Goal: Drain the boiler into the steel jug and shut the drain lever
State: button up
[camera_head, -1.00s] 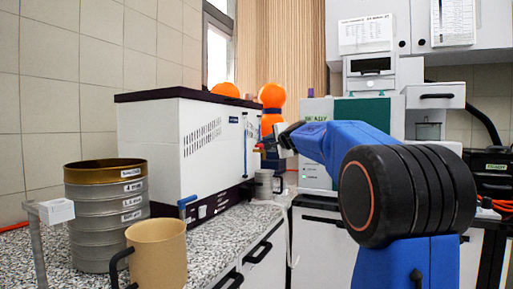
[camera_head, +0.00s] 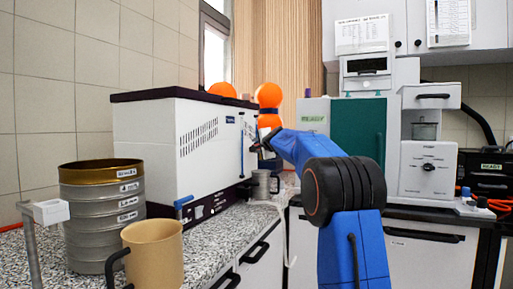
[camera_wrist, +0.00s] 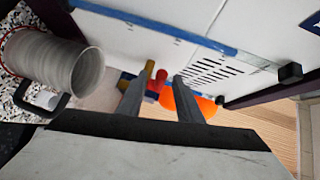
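The boiler is a white box (camera_head: 165,145) with a dark lid and a blue upright tube (camera_head: 242,150) on its front. The steel jug (camera_head: 262,184) stands upright on the counter below my gripper (camera_head: 260,143), close to the boiler's front. In the wrist view the jug (camera_wrist: 62,65) is at the left, its dark handle towards the gripper. My gripper (camera_wrist: 160,87) is open. A small red and yellow fitting (camera_wrist: 158,82), possibly the drain lever, shows between and beyond the fingertips. I cannot tell whether they touch it.
A sieve stack (camera_head: 103,205) and a tan mug (camera_head: 153,255) stand on the speckled counter at the front left. A blue lever (camera_head: 183,203) sticks out low on the boiler. A pale hose (camera_head: 285,225) hangs over the counter edge.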

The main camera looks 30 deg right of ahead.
jog(key=shift+w, duration=0.35)
grip_shut()
jog(key=shift+s+d+f+n+y, duration=0.15)
jog(key=shift+d+n+y, duration=0.1)
jog(key=shift+n+y, duration=0.2)
jog(key=shift+s+d+n+g+y, duration=0.1)
jog(key=shift+d+n+g+y, duration=0.45)
jog(key=shift+n+y, duration=1)
jog(key=shift+s+d+n+g+y, duration=0.15)
jog(key=shift+d+n+g+y, duration=0.35)
jog(key=shift+n+y, duration=1.1)
jog(key=shift+s+d+n+g+y, duration=0.1)
jog(key=shift+d+n+g+y, duration=0.6)
jog(key=shift+y, duration=1.6)
jog(key=shift+n+y, duration=0.3)
jog(key=shift+y, duration=0.1)
